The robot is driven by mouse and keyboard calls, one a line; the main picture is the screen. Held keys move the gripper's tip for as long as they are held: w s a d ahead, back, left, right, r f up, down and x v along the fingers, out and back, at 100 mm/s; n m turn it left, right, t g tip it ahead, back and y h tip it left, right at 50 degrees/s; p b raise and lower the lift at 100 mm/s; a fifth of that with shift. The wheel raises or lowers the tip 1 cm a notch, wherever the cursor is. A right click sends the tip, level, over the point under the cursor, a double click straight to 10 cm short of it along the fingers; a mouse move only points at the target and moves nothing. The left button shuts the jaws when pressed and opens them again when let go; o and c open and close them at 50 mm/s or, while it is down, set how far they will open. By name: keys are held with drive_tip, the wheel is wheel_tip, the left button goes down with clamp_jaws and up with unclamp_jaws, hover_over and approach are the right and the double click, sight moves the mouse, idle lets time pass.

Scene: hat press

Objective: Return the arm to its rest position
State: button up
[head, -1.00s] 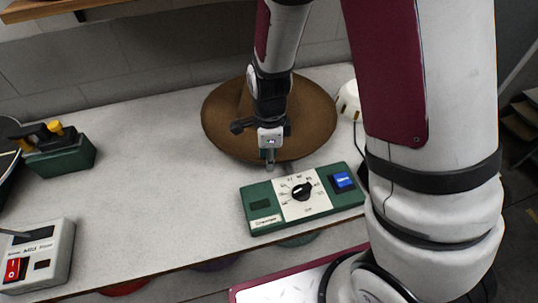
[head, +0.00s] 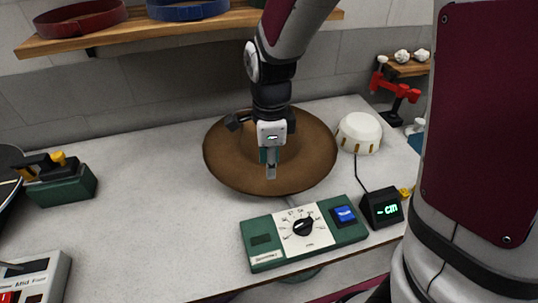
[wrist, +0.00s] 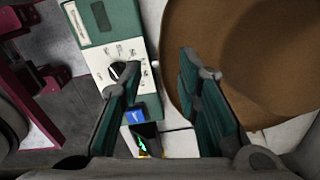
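My gripper (head: 271,170) hangs fingers-down in front of the brown hat (head: 222,160), above the bench and apart from the green control box (head: 262,255). In the wrist view the fingers of my gripper (wrist: 160,85) are spread with nothing between them. Below them that view shows the control box (wrist: 102,22) with its black dial and blue button, and the brown hat (wrist: 215,60) at right. My forearm hides part of the hat's crown in the head view.
A dark display (head: 382,208) reading "- cm" stands right of the control box, with a white domed device (head: 359,133) behind. A wooden shelf (head: 130,37) carries red and blue bands. A green block (head: 62,186) and a grey switch box (head: 40,278) are at left. The bench's left middle is clear.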

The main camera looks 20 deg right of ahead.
drive_tip(key=s+d+r+n+t, duration=0.2)
drive_tip(key=s+d+r+n, duration=0.1)
drive_tip(key=s+r+n, duration=0.4)
drive_tip(key=s+d+r+n+t, duration=0.3)
drive_tip(key=s+r+n, duration=0.5)
drive_tip(key=n, duration=0.5)
wheel_tip(320, 180, up, 3)
drive_tip(key=shift+f, duration=0.15)
drive_tip(key=shift+s, duration=0.1)
